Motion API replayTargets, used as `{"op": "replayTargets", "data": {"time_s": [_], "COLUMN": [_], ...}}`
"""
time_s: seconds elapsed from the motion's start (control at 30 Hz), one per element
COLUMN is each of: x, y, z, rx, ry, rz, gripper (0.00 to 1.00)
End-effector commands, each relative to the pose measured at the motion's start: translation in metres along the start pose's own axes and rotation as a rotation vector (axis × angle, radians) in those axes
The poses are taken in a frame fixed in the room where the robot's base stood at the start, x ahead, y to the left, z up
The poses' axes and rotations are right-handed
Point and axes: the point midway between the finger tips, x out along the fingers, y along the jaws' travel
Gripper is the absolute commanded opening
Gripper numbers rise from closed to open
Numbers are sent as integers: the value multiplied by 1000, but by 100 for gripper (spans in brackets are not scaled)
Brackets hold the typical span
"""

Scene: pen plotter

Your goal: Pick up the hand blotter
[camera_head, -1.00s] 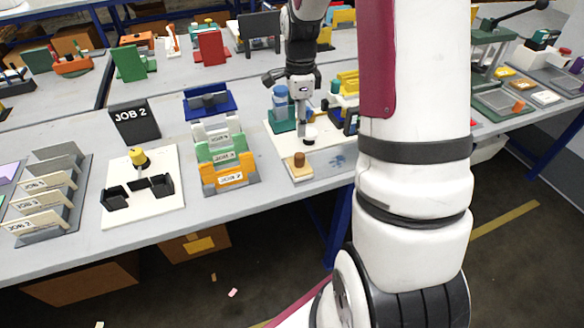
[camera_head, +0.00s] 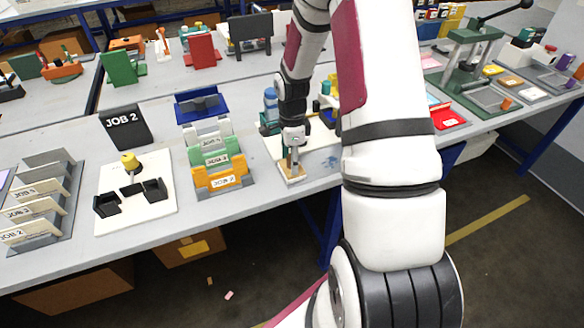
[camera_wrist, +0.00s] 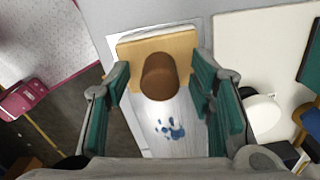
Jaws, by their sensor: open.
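The hand blotter is a pale wooden block (camera_wrist: 180,44) with a round brown knob (camera_wrist: 159,76) on top, in the upper middle of the wrist view. It rests on a white sheet with blue ink blots (camera_wrist: 150,118). My gripper (camera_wrist: 160,70) is open, with its green-padded fingers on either side of the knob and visible gaps between. In the head view my gripper (camera_head: 292,160) points down over the blotter (camera_head: 293,177) near the table's front edge and hides most of it, including the knob. I cannot tell the exact height of the fingertips.
A cream board (camera_wrist: 233,38) lies right of the blotter in the wrist view, with a round white-topped part (camera_wrist: 261,112) close to the right finger. In the head view, an orange holder (camera_head: 222,180) and a green one stand to the left. The table's front edge is close.

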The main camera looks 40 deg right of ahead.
Motion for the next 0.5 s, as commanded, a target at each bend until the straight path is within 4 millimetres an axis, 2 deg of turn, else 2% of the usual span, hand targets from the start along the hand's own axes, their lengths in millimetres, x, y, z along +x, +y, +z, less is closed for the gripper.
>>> {"op": "replayTargets", "data": {"time_s": [0.27, 0.4, 0.5], "x": [4, 3, 3], "y": [0, 0, 0], "z": [0, 0, 0], "rx": [1, 1, 1], "ry": [0, 0, 0], "rz": [0, 0, 0], "gripper": [50, 18, 0]}}
